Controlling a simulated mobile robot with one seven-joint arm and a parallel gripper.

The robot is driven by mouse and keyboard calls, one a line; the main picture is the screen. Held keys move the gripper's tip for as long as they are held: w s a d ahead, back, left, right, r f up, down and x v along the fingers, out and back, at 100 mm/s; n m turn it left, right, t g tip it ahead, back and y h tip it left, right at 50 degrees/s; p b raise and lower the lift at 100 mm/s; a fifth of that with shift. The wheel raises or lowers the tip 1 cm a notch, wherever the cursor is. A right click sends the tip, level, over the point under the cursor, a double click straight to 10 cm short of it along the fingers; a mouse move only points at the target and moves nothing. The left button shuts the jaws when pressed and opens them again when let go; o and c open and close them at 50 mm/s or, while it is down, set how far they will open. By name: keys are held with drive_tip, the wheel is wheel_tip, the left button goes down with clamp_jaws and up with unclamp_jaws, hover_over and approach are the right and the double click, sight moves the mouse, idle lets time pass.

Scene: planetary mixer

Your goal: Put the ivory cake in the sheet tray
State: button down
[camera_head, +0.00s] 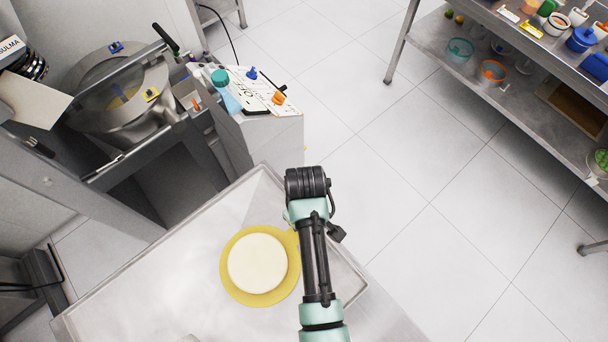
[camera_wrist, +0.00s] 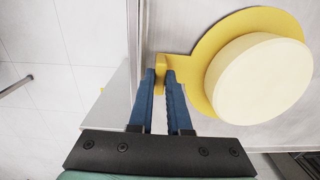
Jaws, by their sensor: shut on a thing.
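The ivory cake (camera_head: 257,263) is a round, flat-topped disc lying on a round yellow board (camera_head: 258,300). Both are over the grey metal sheet tray (camera_head: 160,290), inside its raised rim; I cannot tell whether the board touches the tray floor. In the wrist view the cake (camera_wrist: 258,78) is right of my gripper (camera_wrist: 165,75), apart from the blue fingers. The fingers are shut on the small tab of the yellow board (camera_wrist: 207,50). In the head view my arm hides the fingers and tab.
A metal shelf (camera_head: 440,70) with jars and tubs is at upper right. Open tiled floor (camera_head: 440,210) lies right of the tray.

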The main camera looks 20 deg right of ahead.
drive_tip(key=shift+f, duration=0.15)
drive_tip(key=c, duration=0.9)
unclamp_jaws()
drive_tip(key=shift+o, duration=0.2)
wheel_tip(320, 180, up, 12)
drive_tip(key=shift+w+d+r, duration=0.1)
drive_tip(key=shift+r, duration=0.1)
